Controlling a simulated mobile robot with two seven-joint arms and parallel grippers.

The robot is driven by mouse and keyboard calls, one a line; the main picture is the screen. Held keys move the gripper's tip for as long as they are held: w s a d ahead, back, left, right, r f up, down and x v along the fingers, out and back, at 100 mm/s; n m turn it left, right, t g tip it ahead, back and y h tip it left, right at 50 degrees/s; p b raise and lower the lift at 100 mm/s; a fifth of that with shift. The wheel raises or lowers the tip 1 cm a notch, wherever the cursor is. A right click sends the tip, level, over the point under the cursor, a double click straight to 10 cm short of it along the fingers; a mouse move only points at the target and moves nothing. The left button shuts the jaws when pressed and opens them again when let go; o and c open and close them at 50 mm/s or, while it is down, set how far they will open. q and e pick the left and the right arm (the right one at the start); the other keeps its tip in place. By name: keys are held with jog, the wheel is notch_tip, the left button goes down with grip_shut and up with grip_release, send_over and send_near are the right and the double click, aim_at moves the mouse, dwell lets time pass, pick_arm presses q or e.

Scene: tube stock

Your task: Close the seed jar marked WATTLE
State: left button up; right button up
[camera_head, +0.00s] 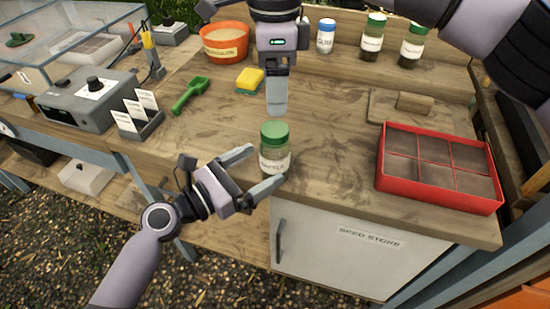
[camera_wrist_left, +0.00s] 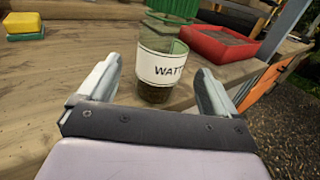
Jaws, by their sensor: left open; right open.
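The jar marked WATTLE (camera_head: 274,160) stands upright near the bench's front edge. It is clear glass with dark contents, and a green lid (camera_head: 274,133) sits on its top; how tight it is I cannot tell. In the left wrist view the jar (camera_wrist_left: 160,68) shows the letters WATT on its white label. My left gripper (camera_head: 262,170) is open, with one finger on each side of the jar; it (camera_wrist_left: 155,85) shows no clear contact. My right gripper (camera_head: 277,108) is open and points down, behind or above the lid in the head view, its fingers seen edge-on.
A red divided tray (camera_head: 385,178) lies to the right. At the back stand a blue-lidded jar (camera_head: 326,37), two green-lidded jars (camera_head: 372,40) (camera_head: 411,50) and an orange pot (camera_head: 224,54). A green scoop (camera_head: 188,95) and a sponge (camera_head: 249,79) lie left of my right gripper.

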aim_at(281, 154)
pick_arm(q)
jog(key=x, duration=0.6)
jog(key=shift+w+d, duration=0.15)
jog(key=shift+d, duration=0.05)
grip_shut()
pick_arm(e)
jog(key=n, duration=0.9)
jog(key=shift+n, duration=0.3)
jog(key=n, duration=0.4)
jog(key=shift+n, duration=0.3)
jog(key=n, duration=0.3)
jog(key=shift+n, duration=0.4)
